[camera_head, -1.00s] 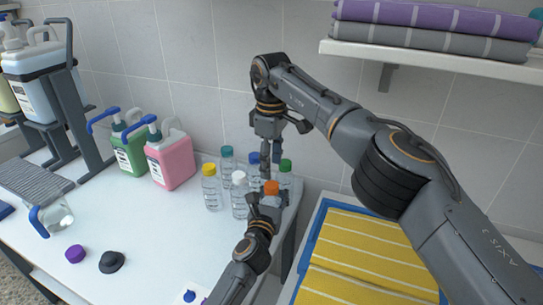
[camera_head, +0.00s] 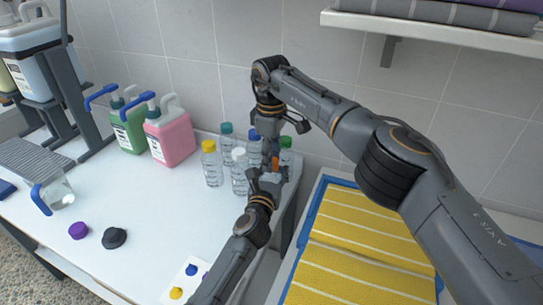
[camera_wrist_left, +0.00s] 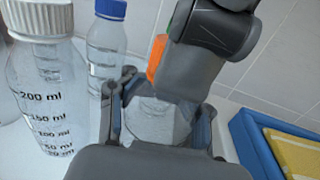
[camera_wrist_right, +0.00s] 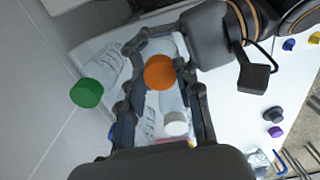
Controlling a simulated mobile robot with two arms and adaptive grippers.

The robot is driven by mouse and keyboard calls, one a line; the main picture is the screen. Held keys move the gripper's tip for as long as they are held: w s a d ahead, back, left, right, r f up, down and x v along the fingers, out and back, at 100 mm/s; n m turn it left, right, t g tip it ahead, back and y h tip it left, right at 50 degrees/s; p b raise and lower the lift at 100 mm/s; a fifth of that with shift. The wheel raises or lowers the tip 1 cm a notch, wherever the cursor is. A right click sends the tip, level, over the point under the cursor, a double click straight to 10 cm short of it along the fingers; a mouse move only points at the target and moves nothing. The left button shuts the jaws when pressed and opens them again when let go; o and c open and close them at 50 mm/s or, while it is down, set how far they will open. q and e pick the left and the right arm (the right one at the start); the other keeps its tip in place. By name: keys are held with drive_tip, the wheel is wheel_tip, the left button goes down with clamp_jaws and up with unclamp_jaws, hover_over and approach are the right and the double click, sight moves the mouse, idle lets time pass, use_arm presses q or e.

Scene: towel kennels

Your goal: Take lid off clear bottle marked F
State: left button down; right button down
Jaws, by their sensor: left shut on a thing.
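A clear bottle (camera_wrist_left: 158,122) with an orange lid (camera_head: 275,163) stands at the table's right end. My left gripper (camera_head: 267,180) is shut around the bottle's body, below the lid. My right gripper (camera_head: 268,153) points down from above, with its fingertips at lid height. In the right wrist view, the orange lid (camera_wrist_right: 160,73) lies between its fingers, with gaps on both sides. The right gripper is open. The lid is on the bottle. No letter can be read on this bottle, and the grippers hide much of it.
Bottles with white (camera_head: 239,155), yellow (camera_head: 208,146), teal (camera_head: 226,128), blue (camera_head: 254,135) and green (camera_head: 286,142) lids stand close by. A purple lid (camera_head: 78,230) and a dark lid (camera_head: 114,238) lie on the open table. Yellow towels (camera_head: 365,230) lie at right.

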drive_tip(key=n, duration=1.6)
drive_tip(key=shift+r, duration=0.1)
drive_tip(key=n, duration=0.4)
drive_tip(key=shift+n, duration=0.3)
drive_tip(key=n, duration=2)
drive_tip(key=shift+n, duration=0.3)
drive_tip(key=n, duration=1.2)
drive_tip(key=shift+n, duration=0.4)
drive_tip(key=shift+r, duration=0.1)
drive_tip(key=shift+r, duration=0.2)
